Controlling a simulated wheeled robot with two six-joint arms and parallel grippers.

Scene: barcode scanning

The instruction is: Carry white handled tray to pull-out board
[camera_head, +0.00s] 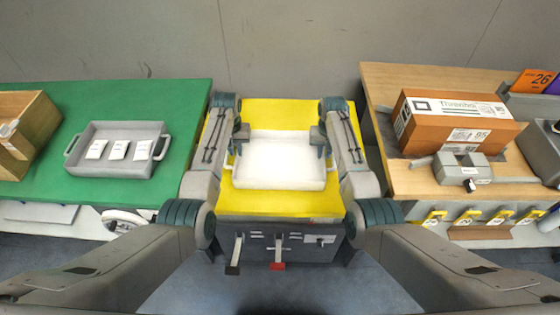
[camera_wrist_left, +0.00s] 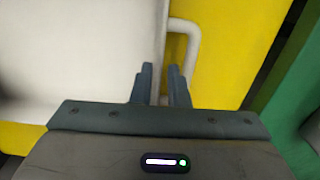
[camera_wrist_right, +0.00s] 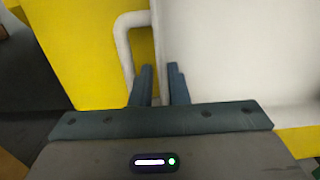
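The white handled tray (camera_head: 280,162) is in the middle of the head view, over a yellow surface (camera_head: 270,204). It looks level and empty; I cannot tell whether it touches the surface. My left gripper (camera_head: 236,150) is at its left side and my right gripper (camera_head: 322,150) at its right side. In the left wrist view the narrowly spaced fingers (camera_wrist_left: 160,85) close around the tray's edge beside a white looped handle (camera_wrist_left: 194,45). In the right wrist view the fingers (camera_wrist_right: 159,85) do the same beside the other handle (camera_wrist_right: 123,45). The exact contact is partly hidden.
On the left, a green table (camera_head: 180,100) holds a grey tray (camera_head: 150,133) with white cards and a wooden box (camera_head: 38,130). On the right, a wooden table (camera_head: 400,80) holds a brown carton (camera_head: 455,125) and a grey device (camera_head: 465,168). Levers (camera_head: 278,252) stick out at the front.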

